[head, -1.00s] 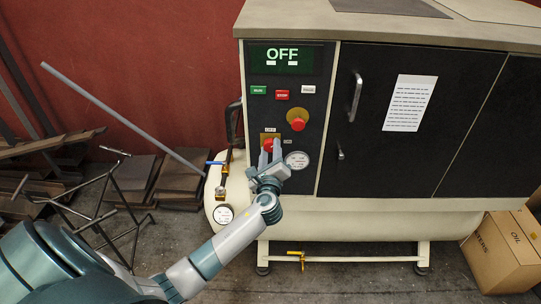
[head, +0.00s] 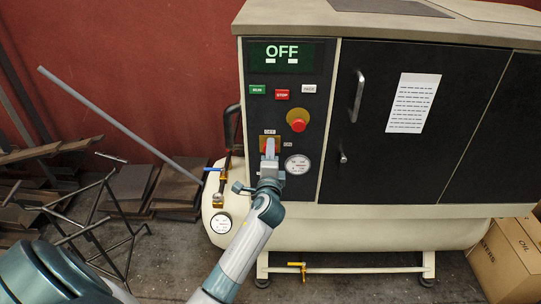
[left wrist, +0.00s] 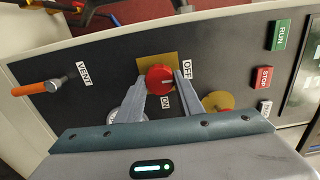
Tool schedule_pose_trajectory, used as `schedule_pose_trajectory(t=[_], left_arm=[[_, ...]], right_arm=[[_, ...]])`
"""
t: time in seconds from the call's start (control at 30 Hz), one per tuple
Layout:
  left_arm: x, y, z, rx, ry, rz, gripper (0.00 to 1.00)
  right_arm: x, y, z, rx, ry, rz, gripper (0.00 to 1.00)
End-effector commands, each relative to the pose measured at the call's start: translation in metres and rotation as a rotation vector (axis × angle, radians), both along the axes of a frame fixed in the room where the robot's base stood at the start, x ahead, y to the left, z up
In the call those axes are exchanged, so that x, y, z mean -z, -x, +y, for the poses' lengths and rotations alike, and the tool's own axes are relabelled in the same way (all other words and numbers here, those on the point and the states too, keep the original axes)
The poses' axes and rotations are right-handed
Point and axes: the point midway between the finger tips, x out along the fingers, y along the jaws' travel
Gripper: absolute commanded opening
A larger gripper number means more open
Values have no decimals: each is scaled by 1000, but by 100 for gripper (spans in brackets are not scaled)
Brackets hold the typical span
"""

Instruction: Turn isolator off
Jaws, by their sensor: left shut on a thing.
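The isolator is a red round knob (left wrist: 160,78) on a yellow plate (left wrist: 158,60) on the dark control panel. Its OFF label (left wrist: 187,71) lies to the right of the knob in the left wrist view and its ON label (left wrist: 165,101) below. In the head view the yellow plate (head: 263,142) shows behind my fingers and the knob is mostly hidden. My left gripper (head: 269,146) is shut on the knob, one finger on each side in the left wrist view (left wrist: 163,80). My right gripper is not in view.
Above the isolator are a red emergency button (head: 298,120), a green RUN button (head: 257,90), a red STOP button (head: 282,95) and a display (head: 280,57) reading OFF. A gauge (head: 298,164) sits right of my gripper. An orange-handled VENT lever (left wrist: 57,87) is nearby.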

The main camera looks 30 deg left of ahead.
Motion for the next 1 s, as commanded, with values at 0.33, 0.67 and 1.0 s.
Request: schedule_pose_trajectory(t=[0.33,0.67,1.0], left_arm=[[0,0,0,-1,40,-22,11],[1,0,0,-1,39,-22,52],[0,1,0,0,38,-22,52]], right_arm=[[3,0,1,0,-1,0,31],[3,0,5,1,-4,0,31],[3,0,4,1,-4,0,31]])
